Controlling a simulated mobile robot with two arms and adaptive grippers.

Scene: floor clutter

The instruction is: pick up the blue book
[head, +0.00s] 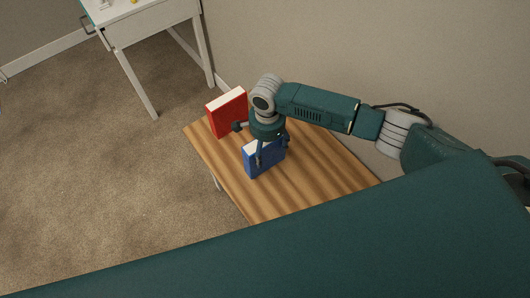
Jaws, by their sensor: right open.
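The blue book (264,160) stands upright on a small wooden table (318,187), its pale page edge facing up. My right gripper (248,143) is above the book with its fingers pointing down. The jaws are open. Part of the blue book's top is hidden by the gripper, and I cannot tell whether a finger touches it. My left gripper is not in view.
A red book (227,115) stands upright behind and left of the blue book, close to the gripper. A white table (152,30) stands at the back left. A wall runs behind the wooden table. The table's right part is bare, and the carpet at left is clear.

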